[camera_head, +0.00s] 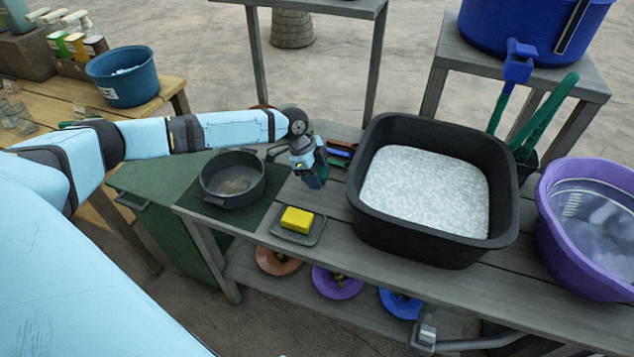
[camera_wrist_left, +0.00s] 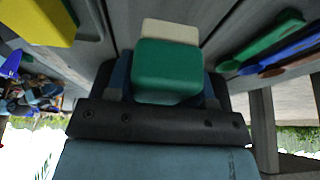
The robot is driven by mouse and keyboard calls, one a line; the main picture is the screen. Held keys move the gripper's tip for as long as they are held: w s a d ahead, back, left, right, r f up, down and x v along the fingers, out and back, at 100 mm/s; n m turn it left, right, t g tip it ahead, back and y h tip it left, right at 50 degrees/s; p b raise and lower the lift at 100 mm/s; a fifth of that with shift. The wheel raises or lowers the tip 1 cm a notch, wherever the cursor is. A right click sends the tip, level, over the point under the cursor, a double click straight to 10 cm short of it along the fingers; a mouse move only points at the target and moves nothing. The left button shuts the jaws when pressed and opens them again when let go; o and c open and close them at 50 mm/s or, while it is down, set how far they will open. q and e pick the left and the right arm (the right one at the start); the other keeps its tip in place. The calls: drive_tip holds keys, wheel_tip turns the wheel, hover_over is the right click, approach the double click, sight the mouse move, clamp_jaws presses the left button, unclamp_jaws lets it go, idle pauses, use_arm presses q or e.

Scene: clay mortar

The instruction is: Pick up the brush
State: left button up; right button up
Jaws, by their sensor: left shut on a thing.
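My left gripper (camera_head: 313,172) reaches down over the grey wooden table between the pan and the black tub. It is shut on the brush (camera_wrist_left: 168,70), a green block with a cream-white part at its far side, which sits between the fingers in the left wrist view. In the head view only a little dark teal of it shows below the gripper. The brush is close to the table top; I cannot tell whether it touches it. My right gripper is not in view.
A yellow sponge (camera_head: 297,219) on a small dark dish lies just in front of the gripper. A dark pan (camera_head: 232,179) stands left. A black tub (camera_head: 500,235) of white foam stands right. Green, blue and red handles (camera_head: 340,152) lie behind. A purple basin (camera_head: 560,240) is far right.

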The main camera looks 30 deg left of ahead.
use_arm(q)
wheel_tip(320, 180, up, 16)
drive_tip(key=p, duration=0.1)
drive_tip(key=shift+f, duration=0.15)
